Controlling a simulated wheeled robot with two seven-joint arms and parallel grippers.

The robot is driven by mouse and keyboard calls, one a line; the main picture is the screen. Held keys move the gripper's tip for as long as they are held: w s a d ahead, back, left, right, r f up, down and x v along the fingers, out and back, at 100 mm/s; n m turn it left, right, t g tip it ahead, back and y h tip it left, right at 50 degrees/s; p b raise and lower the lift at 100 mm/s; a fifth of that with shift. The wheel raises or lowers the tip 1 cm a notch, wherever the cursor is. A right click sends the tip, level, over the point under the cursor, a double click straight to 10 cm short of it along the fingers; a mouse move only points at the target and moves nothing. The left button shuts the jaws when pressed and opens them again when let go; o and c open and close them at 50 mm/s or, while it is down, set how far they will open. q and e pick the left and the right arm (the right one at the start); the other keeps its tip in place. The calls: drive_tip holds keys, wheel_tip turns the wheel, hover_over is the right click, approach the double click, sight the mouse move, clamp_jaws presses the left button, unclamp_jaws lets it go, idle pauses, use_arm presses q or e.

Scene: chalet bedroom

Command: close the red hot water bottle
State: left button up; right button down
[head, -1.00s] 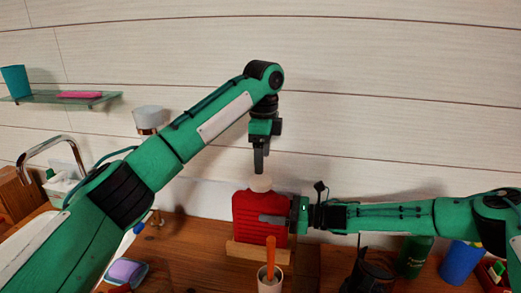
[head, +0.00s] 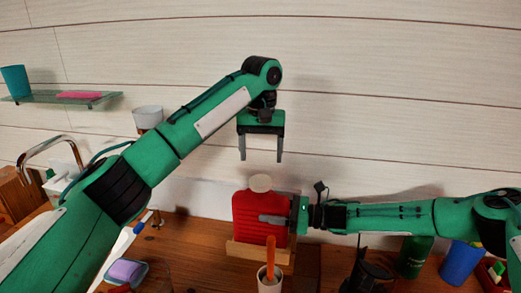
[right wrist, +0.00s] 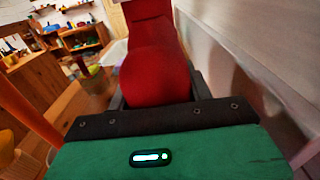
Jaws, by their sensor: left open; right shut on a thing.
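The red hot water bottle (head: 258,213) stands upright in a wooden holder (head: 242,252) on the counter. A white cap (head: 261,183) sits at its top; I cannot tell how tightly it is on. My right gripper (head: 272,219) comes in from the right and is shut on the bottle's body. In the right wrist view the red bottle (right wrist: 158,75) fills the space between the fingers. My left gripper (head: 262,160) points down above the cap, open and empty, its two fingers apart. A gap separates its fingertips from the cap.
A cup with an orange-handled item (head: 270,283) stands in front of the bottle. A purple sponge (head: 126,270) lies at left, near the tap (head: 48,146). The wall is close behind.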

sight(260, 180)
use_arm(q)
drive_tip(key=n, duration=0.4)
drive_tip(key=shift+a+r+n, duration=0.1)
drive_tip(key=shift+n, duration=0.3)
drive_tip(key=n, duration=0.3)
drive_tip(key=shift+r, duration=0.1)
drive_tip(key=shift+f, duration=4.05)
drive_tip(key=shift+c, duration=0.4)
